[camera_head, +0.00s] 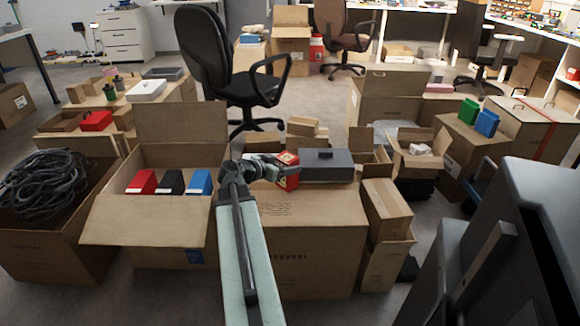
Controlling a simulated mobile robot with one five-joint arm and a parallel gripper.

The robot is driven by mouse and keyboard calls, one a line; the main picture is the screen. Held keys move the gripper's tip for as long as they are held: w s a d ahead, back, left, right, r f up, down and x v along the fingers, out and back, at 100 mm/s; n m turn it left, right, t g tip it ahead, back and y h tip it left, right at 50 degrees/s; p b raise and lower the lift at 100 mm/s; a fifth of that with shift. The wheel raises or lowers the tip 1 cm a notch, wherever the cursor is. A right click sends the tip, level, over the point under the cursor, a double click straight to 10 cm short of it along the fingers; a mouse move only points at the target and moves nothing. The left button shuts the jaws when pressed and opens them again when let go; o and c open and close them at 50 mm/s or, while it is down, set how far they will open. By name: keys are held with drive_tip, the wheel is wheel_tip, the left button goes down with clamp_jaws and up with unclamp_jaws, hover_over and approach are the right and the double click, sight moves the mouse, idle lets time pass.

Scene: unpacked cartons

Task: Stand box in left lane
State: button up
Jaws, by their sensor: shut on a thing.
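My gripper (278,167) is shut on a small red box (289,178) with a pale label. It holds the box at the top of a closed brown carton (312,225), left of a dark grey box (327,166). I cannot tell whether the red box touches the carton. To the left, an open carton (140,225) holds a red box (142,182), a black box (171,182) and a blue box (200,182) side by side. No lane markings are clear, so I cannot tell which place is the left lane.
A carton of coiled black cable (45,187) stands at far left. Smaller cartons (387,208) stand right of the closed carton. Green (468,112) and blue (487,122) boxes sit on a carton at right. A black office chair (215,60) stands behind; floor around it is partly clear.

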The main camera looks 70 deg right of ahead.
drive_tip(key=shift+f, duration=0.15)
drive_tip(key=o, duration=1.6)
drive_tip(key=shift+s, duration=0.1)
drive_tip(key=shift+r, duration=0.25)
drive_tip(key=shift+g, duration=0.3)
drive_tip(key=p+v, duration=0.1)
drive_tip(key=v, duration=0.3)
drive_tip(key=p+v, duration=0.1)
drive_tip(key=v, duration=0.2)
drive_tip(key=p+v, duration=0.2)
drive_tip(key=v, duration=0.2)
drive_tip(key=shift+w+a+r, duration=0.15)
drive_tip(key=shift+w+r, duration=0.1)
drive_tip(key=shift+w, duration=0.15)
